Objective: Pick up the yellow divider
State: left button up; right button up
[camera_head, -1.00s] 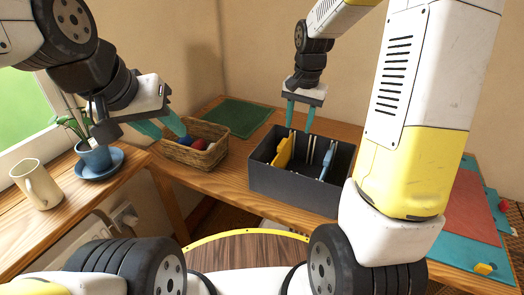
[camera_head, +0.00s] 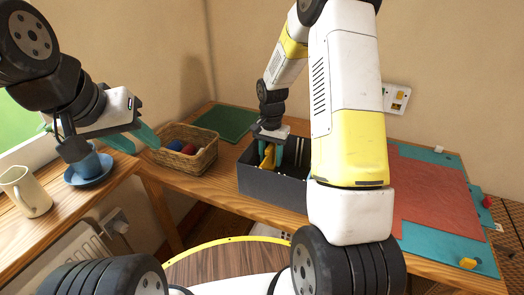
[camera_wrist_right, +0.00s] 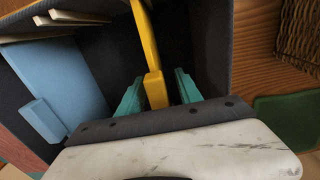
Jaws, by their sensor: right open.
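The yellow divider (camera_head: 267,156) stands in the dark grey box (camera_head: 262,184) on the wooden table. My right gripper (camera_head: 279,150) reaches down into the box at the divider. In the right wrist view the yellow divider (camera_wrist_right: 149,55) runs between the two teal fingers of my right gripper (camera_wrist_right: 160,90); the jaws are open, with a gap on each side of it. The fingertips are low inside the box. My left gripper (camera_head: 135,140) is over the left side, near the basket, with its teal fingers apart and nothing seen between them.
A blue divider (camera_wrist_right: 60,75) stands in the same box. A wicker basket (camera_head: 202,157) with balls sits left of it, with a green mat (camera_head: 226,122) behind. A blue plant pot (camera_head: 86,160) and a cream jug (camera_head: 25,190) stand on the sill. A red mat (camera_head: 430,190) lies right.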

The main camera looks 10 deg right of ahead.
grip_shut()
dwell(0.4)
